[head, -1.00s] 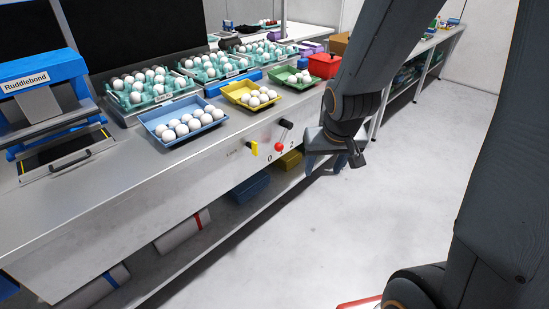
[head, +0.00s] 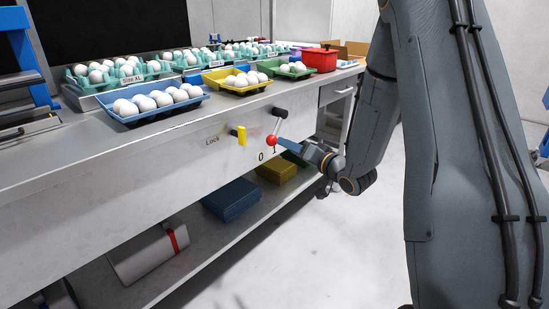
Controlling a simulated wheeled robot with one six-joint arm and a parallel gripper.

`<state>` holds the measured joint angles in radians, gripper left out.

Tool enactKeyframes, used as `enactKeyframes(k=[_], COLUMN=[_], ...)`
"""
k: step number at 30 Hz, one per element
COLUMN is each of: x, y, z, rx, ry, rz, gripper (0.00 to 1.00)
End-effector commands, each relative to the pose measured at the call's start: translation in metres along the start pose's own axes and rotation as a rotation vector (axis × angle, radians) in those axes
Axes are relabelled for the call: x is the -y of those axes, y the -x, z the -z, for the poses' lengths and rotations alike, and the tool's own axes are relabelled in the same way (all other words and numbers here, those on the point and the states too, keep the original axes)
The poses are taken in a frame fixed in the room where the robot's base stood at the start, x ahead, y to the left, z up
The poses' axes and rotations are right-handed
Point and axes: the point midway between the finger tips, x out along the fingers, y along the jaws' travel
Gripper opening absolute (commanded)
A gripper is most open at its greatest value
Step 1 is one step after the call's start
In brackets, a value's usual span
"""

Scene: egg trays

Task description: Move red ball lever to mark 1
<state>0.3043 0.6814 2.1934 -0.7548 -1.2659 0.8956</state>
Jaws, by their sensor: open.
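The red ball lever (head: 272,140) is on the front face of the bench. Its rod slants down and slightly left from a black pivot (head: 280,113), and the red ball hangs at its lower end. The ball is just above the mark 1 (head: 274,150), with the mark 0 (head: 260,156) to its lower left. Mark 2 is hidden by my gripper. My gripper (head: 285,143), with blue fingers, is open and points left at the ball from the right. I cannot tell whether a finger touches it.
A yellow lock handle (head: 240,134) sticks out left of the lever. Trays of eggs, such as the blue tray (head: 150,105), and a red box (head: 320,59) stand on the bench. Blue (head: 230,199) and yellow (head: 276,169) boxes lie on the shelf below. The floor in front is clear.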

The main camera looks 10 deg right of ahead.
Motion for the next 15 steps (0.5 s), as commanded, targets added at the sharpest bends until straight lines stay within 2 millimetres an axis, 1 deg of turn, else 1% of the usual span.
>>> enactKeyframes(k=[1, 4, 9, 11, 15], x=[-0.009, -0.011, -0.009, -0.008, -0.005], y=[-0.004, -0.006, -0.011, -0.017, -0.038], z=[-0.008, -0.01, -0.011, -0.01, -0.01], rx=[-0.012, -0.03, -0.039, -0.04, -0.039], ry=[-0.021, -0.052, -0.071, -0.072, -0.07], rz=[0.032, 0.083, 0.117, 0.119, 0.119], gripper=[0.51, 0.51, 0.51, 0.51, 0.51])
